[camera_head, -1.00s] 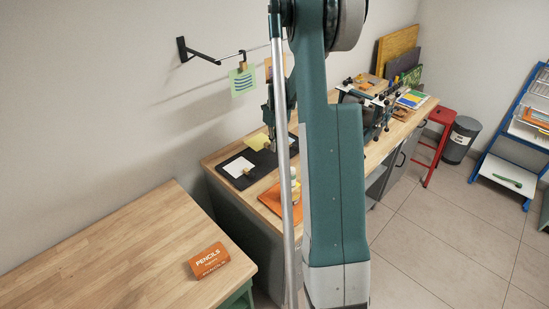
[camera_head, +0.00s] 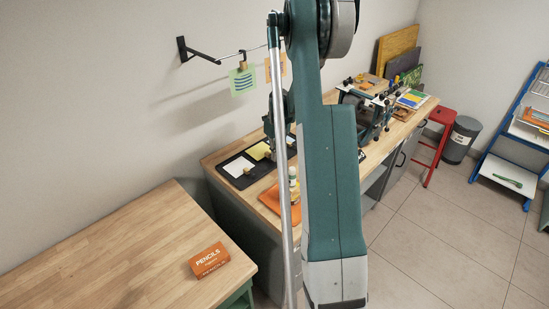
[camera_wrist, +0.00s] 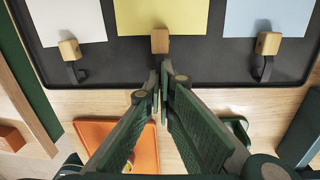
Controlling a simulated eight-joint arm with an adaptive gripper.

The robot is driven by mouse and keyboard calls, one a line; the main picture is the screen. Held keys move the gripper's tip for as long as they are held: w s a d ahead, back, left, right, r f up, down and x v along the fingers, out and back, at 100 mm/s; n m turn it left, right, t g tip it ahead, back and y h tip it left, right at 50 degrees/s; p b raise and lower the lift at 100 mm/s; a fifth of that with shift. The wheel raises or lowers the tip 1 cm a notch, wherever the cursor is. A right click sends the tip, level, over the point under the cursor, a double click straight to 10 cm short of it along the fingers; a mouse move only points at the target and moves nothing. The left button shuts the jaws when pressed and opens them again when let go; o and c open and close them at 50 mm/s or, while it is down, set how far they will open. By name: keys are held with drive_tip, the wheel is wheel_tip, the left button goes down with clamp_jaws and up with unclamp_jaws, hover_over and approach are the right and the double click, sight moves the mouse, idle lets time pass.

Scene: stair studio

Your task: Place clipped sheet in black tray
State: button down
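The black tray (camera_wrist: 205,72) lies on the bench and holds three clipped sheets side by side: white (camera_wrist: 75,18), yellow (camera_wrist: 160,12) and pale blue (camera_wrist: 268,15). Each has a wooden clip with a dark hook. My gripper (camera_wrist: 160,90) is at the near edge of the yellow sheet, its fingertips closed around the hook of the yellow sheet's clip (camera_wrist: 159,40); that hook is mostly hidden. In the head view the white sheet (camera_head: 239,166) and yellow sheet (camera_head: 260,150) lie in the tray. A green striped sheet (camera_head: 242,80) and an orange sheet (camera_head: 275,67) hang from the wall line.
An orange tray (camera_head: 270,199) with a small bottle (camera_head: 292,177) sits in front of the black tray. A pencils box (camera_head: 208,260) lies on the near table. A press-like device (camera_head: 365,105) stands farther along the bench. My arm hides part of the bench.

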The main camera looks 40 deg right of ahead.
drive_tip(key=shift+w+f, duration=0.2)
drive_tip(key=shift+f, duration=0.45)
drive_tip(key=c, duration=3.1)
unclamp_jaws()
drive_tip(key=shift+c, duration=0.2)
drive_tip(key=o, duration=0.5)
drive_tip(key=shift+c, duration=0.2)
drive_tip(key=shift+r, duration=0.15)
wheel_tip(320, 180, up, 12)
drive_tip(key=shift+d, duration=0.45)
